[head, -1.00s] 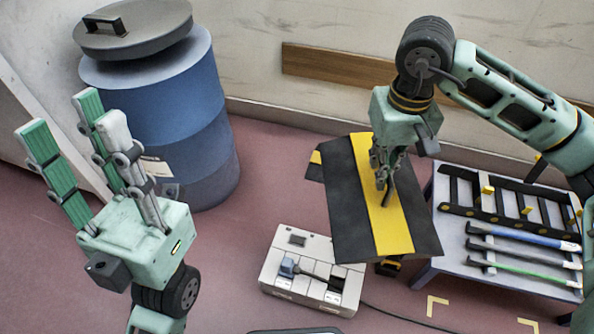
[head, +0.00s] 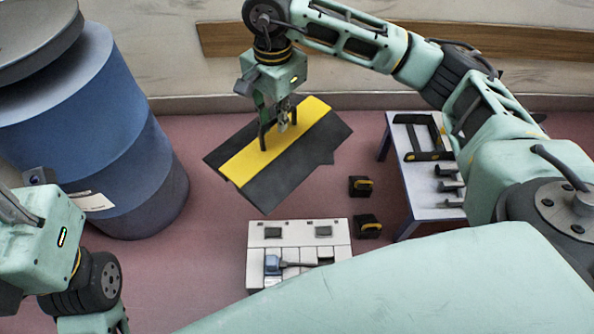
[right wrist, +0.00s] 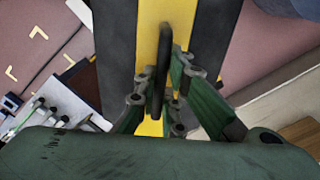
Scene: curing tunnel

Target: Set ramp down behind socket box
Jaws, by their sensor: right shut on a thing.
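The ramp (head: 315,148) is a black plate with a yellow stripe. In the head view it lies behind the socket box, turned at an angle, its front corner near the box's back edge. I cannot tell whether it touches the floor. My right gripper (head: 280,122) is shut on the ramp's dark handle; in the right wrist view the fingers (right wrist: 160,95) close around this handle over the yellow stripe (right wrist: 180,25). The socket box (head: 312,233) is pale, with a blue plug (head: 272,264) on top; my arm hides its front. My left gripper (head: 12,205) is cut off at the left edge.
A blue drum (head: 120,140) stands left of the ramp. Two small black-and-yellow blocks (head: 360,186) (head: 368,225) sit on the floor right of the box. A table (head: 398,150) with a rack and tools stands farther right. The wall runs behind the ramp.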

